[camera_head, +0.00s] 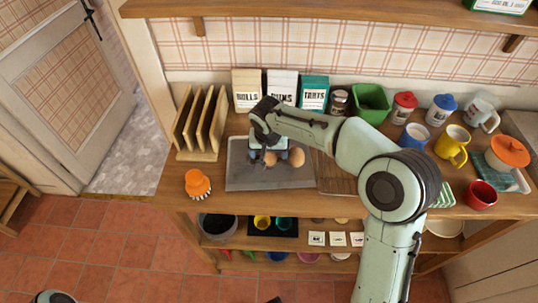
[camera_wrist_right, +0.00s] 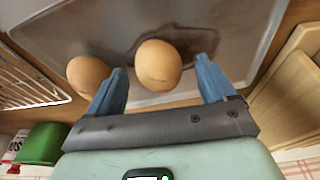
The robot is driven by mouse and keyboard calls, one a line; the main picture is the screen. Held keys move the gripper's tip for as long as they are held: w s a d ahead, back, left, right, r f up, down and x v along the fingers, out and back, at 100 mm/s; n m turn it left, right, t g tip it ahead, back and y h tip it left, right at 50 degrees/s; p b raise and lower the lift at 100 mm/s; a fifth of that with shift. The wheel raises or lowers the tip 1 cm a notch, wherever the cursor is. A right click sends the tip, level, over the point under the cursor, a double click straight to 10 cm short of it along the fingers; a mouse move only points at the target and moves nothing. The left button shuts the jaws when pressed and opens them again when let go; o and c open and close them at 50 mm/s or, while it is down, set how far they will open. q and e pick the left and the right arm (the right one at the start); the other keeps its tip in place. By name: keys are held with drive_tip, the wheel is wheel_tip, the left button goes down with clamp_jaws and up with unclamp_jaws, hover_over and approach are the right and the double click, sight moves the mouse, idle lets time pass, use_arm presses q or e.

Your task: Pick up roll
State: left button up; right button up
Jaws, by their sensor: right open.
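Two round brown rolls lie on a grey baking tray (camera_head: 240,178) on the wooden counter. One roll (camera_head: 270,159) is between the blue fingers of my right gripper (camera_head: 268,155). The other roll (camera_head: 297,157) is just to its right. In the right wrist view the nearer roll (camera_wrist_right: 158,65) sits between the open fingertips (camera_wrist_right: 161,68), with gaps at both sides. The second roll (camera_wrist_right: 87,75) is outside the left finger there. My left gripper is not in view.
A wooden rack (camera_head: 200,125) stands left of the tray, and an orange brush (camera_head: 198,185) lies in front of it. Boxes (camera_head: 247,90) and a green bin (camera_head: 370,102) stand behind. A wire rack (camera_wrist_right: 25,80) and mugs (camera_head: 453,143) are to the right.

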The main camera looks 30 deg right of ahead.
drive_tip(key=c, duration=1.1)
drive_tip(key=shift+r, duration=0.1)
use_arm(q)
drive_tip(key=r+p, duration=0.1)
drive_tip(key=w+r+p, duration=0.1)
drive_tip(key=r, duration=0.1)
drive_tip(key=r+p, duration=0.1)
drive_tip(key=p, duration=0.1)
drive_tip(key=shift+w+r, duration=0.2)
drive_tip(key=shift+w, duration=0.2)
use_arm(e)
wheel_tip(320, 180, up, 20)
drive_tip(key=shift+f, duration=0.1)
